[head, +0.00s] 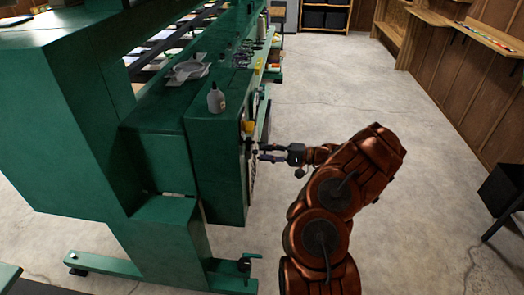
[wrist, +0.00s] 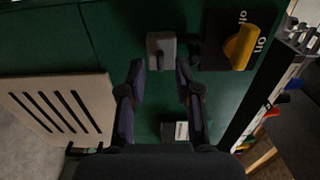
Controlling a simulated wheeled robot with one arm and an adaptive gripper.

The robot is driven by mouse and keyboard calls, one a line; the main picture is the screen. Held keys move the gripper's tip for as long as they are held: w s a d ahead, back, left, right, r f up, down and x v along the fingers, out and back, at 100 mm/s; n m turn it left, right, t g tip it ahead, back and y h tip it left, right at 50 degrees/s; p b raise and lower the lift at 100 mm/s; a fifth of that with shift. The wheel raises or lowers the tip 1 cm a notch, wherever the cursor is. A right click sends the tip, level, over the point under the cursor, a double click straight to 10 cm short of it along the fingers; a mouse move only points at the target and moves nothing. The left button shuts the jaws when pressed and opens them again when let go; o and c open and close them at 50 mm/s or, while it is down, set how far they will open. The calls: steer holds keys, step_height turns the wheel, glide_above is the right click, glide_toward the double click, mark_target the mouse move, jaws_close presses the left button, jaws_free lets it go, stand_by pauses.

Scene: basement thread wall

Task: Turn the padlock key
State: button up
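A small grey block (wrist: 161,50), which looks like the padlock, is on the green cabinet face at the upper middle of the wrist view. I cannot make out a key on it. A small dark part (wrist: 194,50) is just right of it. My gripper (wrist: 160,68) is open, with one finger to each side of the block's near end. I cannot tell whether the fingers touch it. In the head view my gripper (head: 261,153) is at the right side of the green machine cabinet (head: 218,150), and the padlock is too small to tell there.
A yellow rotary knob (wrist: 240,47) on a black plate is right of the grey block; it also shows in the head view (head: 248,126). A slotted beige panel (wrist: 55,112) is at left. The concrete floor (head: 340,95) behind is clear.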

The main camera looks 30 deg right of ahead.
steer(key=shift+x, duration=0.9)
jaws_close()
